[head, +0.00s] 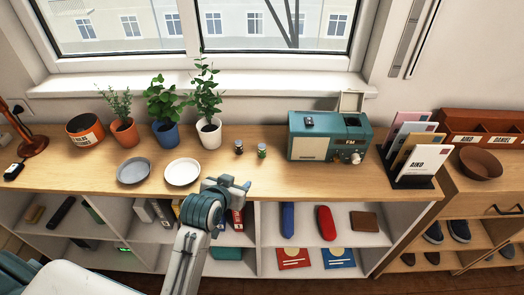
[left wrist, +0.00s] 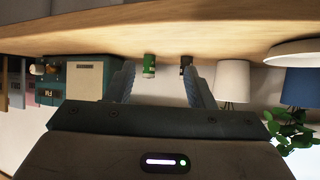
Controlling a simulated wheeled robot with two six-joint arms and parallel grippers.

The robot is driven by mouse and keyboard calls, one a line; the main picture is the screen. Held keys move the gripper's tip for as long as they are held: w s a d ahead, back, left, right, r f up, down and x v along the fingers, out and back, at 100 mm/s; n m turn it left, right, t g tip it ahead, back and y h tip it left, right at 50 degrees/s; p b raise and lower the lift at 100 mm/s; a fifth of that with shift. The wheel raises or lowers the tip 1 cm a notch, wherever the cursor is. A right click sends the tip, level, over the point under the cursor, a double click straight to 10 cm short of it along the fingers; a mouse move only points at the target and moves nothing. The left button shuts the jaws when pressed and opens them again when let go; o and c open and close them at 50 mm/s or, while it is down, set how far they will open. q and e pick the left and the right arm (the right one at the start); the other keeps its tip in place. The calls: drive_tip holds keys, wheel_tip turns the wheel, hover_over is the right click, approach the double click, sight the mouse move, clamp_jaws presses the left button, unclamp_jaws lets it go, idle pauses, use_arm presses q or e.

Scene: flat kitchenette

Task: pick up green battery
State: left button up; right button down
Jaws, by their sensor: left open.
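The green battery (head: 262,151) stands upright on the wooden counter, left of the teal radio. It also shows in the left wrist view (left wrist: 149,64), which is upside down, between my two fingers and nearer the finger on the picture's left. A dark battery (head: 239,148) stands just left of the green one; in the left wrist view it (left wrist: 186,62) also lies between the fingers. My left gripper (head: 234,182) is open and empty at the counter's front edge, short of both batteries. My right gripper is not in view.
A white plate (head: 182,172) and a grey plate (head: 134,170) lie left of my gripper. A white potted plant (head: 209,134) stands left of the dark battery. The radio (head: 326,139) stands close right of the green battery.

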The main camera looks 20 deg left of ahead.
use_arm(q)
drive_tip(key=t, duration=0.2)
approach(262, 146)
drive_tip(key=x, duration=0.1)
drive_tip(key=p+x, duration=0.1)
drive_tip(key=x, duration=0.1)
drive_tip(key=shift+w+a+r, duration=0.1)
drive_tip(key=shift+a, duration=0.2)
drive_tip(key=shift+w, duration=0.25)
drive_tip(key=shift+w+d+f+p, duration=0.15)
drive_tip(key=shift+w+f+p, duration=0.15)
drive_tip(key=shift+w+p, duration=0.2)
drive_tip(key=p+x, duration=0.1)
drive_tip(key=x, duration=0.2)
drive_tip(key=shift+w+d+f, duration=0.1)
drive_tip(key=shift+w+f, duration=0.05)
drive_tip(key=shift+f, duration=0.05)
drive_tip(key=shift+w+f, duration=0.2)
drive_tip(key=shift+w, duration=0.15)
drive_tip(key=shift+s, duration=0.1)
